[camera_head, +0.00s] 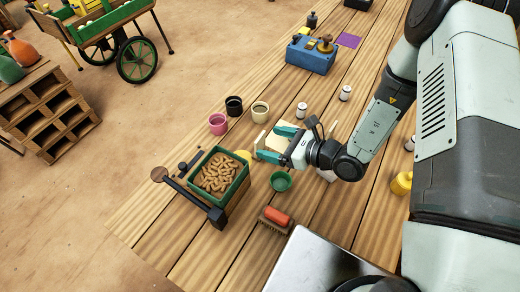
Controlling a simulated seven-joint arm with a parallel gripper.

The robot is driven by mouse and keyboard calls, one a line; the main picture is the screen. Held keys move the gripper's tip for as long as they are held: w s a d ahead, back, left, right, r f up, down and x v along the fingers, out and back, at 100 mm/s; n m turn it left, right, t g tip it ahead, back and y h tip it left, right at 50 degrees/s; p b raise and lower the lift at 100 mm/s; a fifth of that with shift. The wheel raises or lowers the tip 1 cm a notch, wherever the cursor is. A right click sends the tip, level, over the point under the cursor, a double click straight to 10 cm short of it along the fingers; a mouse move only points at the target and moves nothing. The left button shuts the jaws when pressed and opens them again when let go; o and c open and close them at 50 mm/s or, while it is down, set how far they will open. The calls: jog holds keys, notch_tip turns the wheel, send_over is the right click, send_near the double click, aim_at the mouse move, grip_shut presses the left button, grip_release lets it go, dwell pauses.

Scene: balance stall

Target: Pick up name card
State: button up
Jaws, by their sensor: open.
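My gripper (276,143) is open, with its two teal fingers spread apart and pointing left over the middle of the wooden table. A pale cream, card-like piece (261,138) shows at and behind the fingertips; it may be the name card, but no writing is readable. The fingers and hand hide part of it, and I cannot tell whether the fingers touch it.
Cups (218,123) and small white jars (301,110) stand beyond. A blue box (310,58) is farther back.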

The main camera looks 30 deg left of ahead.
aim_at(261, 139)
jog(key=x, duration=0.7)
jog(key=shift+w+r, duration=0.1)
jog(key=shift+d, duration=0.1)
jog(key=c, duration=1.3)
jog(key=shift+r, duration=0.1)
jog(key=shift+c, duration=0.2)
